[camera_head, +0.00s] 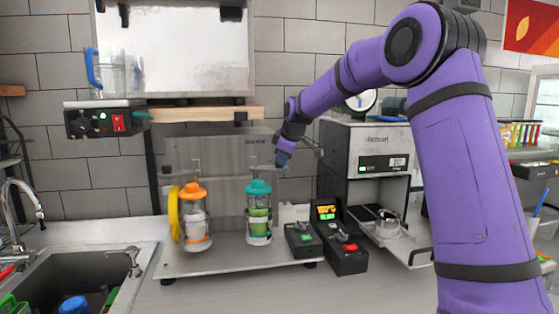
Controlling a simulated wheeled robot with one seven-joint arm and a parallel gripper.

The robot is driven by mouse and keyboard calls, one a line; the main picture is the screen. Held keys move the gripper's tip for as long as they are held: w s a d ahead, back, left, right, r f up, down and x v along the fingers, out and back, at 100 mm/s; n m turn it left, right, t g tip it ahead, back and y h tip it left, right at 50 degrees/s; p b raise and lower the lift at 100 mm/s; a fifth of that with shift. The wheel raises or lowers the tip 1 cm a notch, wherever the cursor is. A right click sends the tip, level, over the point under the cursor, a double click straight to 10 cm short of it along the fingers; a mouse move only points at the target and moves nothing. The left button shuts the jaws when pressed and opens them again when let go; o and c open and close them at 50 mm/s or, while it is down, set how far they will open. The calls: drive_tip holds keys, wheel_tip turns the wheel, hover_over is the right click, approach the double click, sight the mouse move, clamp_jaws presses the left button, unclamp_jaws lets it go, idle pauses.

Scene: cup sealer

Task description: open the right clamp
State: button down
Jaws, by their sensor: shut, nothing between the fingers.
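The cup sealer (215,150) is a grey metal stand with a back plate and a base plate. Two cups stand on it: an orange-lidded cup (194,215) on the left and a teal-lidded cup (259,212) on the right. The right clamp (259,169) is a thin grey metal piece above the teal lid; its details are too small to tell open from closed. My gripper (281,160) is at the right clamp's right end, fingers shut and nothing seen between them. I cannot tell whether it touches the clamp.
A sink (85,275) is at lower left. The front counter is clear.

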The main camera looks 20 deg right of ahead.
drive_tip(key=shift+w+d, duration=0.45)
drive_tip(key=shift+w, duration=0.1)
idle(0.4)
